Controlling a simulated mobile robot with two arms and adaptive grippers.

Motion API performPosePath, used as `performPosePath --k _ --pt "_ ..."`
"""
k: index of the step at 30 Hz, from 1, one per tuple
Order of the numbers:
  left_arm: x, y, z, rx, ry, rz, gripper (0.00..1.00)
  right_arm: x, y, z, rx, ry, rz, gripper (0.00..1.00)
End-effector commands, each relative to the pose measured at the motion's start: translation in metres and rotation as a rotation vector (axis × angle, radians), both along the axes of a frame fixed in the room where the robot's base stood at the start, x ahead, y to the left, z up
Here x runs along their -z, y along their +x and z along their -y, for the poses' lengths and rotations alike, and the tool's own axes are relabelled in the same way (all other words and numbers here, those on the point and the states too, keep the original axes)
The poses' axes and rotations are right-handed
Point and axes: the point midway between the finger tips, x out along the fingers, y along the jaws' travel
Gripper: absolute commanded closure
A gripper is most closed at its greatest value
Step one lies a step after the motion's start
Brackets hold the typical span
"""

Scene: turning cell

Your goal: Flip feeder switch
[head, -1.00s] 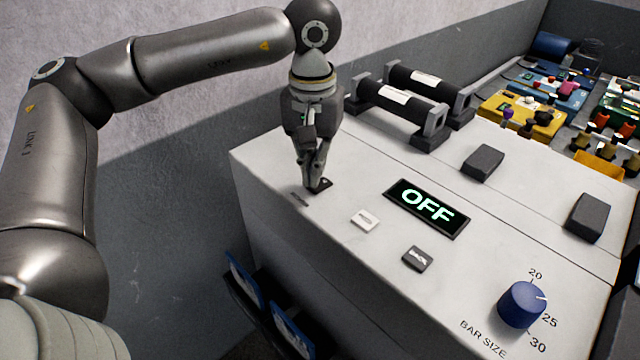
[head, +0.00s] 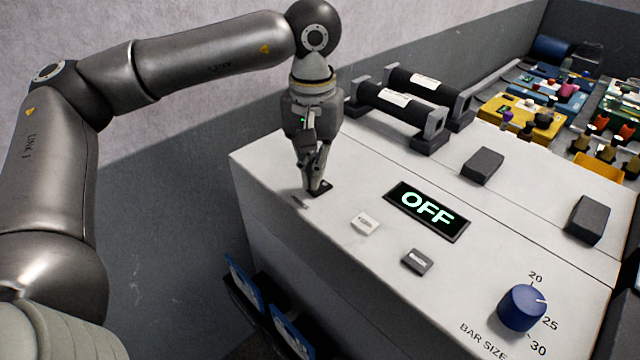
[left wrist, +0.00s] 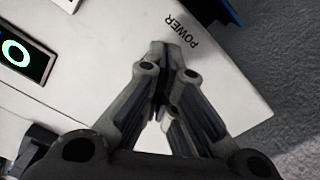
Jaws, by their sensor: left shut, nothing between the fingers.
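The feeder's power switch (head: 325,186) is a small dark plate on the white machine top, near its left corner. My left gripper (head: 313,190) points down at it with closed fingertips and hides most of it; I cannot tell if they touch, or how the lever stands. In the left wrist view the shut fingers (left wrist: 160,50) meet beside the printed POWER label (left wrist: 182,30), with nothing seen between them; the switch is hidden there. The display (head: 427,208) reads OFF. My right gripper is not in view.
A white button (head: 365,223), a dark button (head: 417,261) and a blue bar-size knob (head: 521,307) sit on the white top (head: 300,245). A grey wall is at the left.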

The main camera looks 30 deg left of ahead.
Motion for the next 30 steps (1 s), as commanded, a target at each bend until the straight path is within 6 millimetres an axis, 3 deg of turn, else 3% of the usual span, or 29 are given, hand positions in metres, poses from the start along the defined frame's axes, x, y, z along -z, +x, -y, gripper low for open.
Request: performPosePath --k 30 --pt "0.013 0.000 0.000 0.000 0.000 0.000 1.00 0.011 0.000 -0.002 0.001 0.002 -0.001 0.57"
